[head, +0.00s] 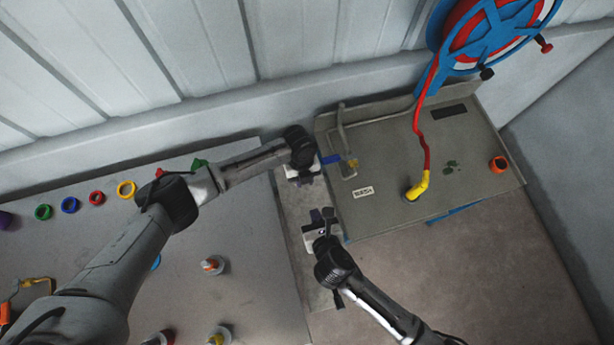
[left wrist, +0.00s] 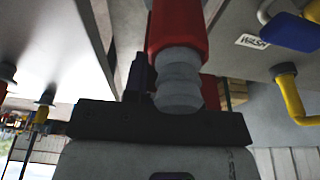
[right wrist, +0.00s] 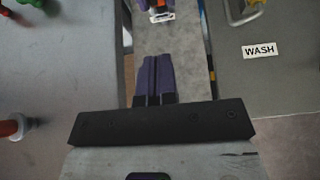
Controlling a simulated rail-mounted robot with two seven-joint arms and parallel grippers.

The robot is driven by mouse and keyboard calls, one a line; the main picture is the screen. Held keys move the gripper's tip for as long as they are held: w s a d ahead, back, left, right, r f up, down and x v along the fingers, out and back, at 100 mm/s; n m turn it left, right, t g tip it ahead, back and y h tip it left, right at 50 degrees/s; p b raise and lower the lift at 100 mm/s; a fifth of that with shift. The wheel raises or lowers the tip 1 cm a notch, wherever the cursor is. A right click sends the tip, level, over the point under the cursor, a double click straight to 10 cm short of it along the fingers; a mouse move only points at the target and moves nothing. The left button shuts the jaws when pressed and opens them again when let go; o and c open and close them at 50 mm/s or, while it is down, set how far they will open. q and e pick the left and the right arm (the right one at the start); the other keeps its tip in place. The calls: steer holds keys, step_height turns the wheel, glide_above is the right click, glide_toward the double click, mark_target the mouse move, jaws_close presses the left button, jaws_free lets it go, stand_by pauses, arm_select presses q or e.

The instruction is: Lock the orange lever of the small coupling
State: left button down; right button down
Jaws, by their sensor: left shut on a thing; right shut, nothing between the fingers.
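I cannot tell whether this piece is the small coupling. No orange lever can be made out on it. My right gripper (head: 322,216) is shut and empty, below the left one in the head view and apart from it. Its purple fingers (right wrist: 157,78) are pressed together, pointing toward the left gripper over the floor gap.
The wash bench (head: 390,215) carries a blue-handled tap (head: 332,159), a red hose (head: 420,120) with yellow end, and an orange ring (head: 498,164). The left bench (head: 255,240) holds coloured rings and upright fittings (head: 213,265). A narrow gap separates the benches.

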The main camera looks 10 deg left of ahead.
steer(key=w+a+f, duration=0.2)
steer(key=w+a, duration=0.2)
steer(key=w, duration=0.4)
stand_by(0.4)
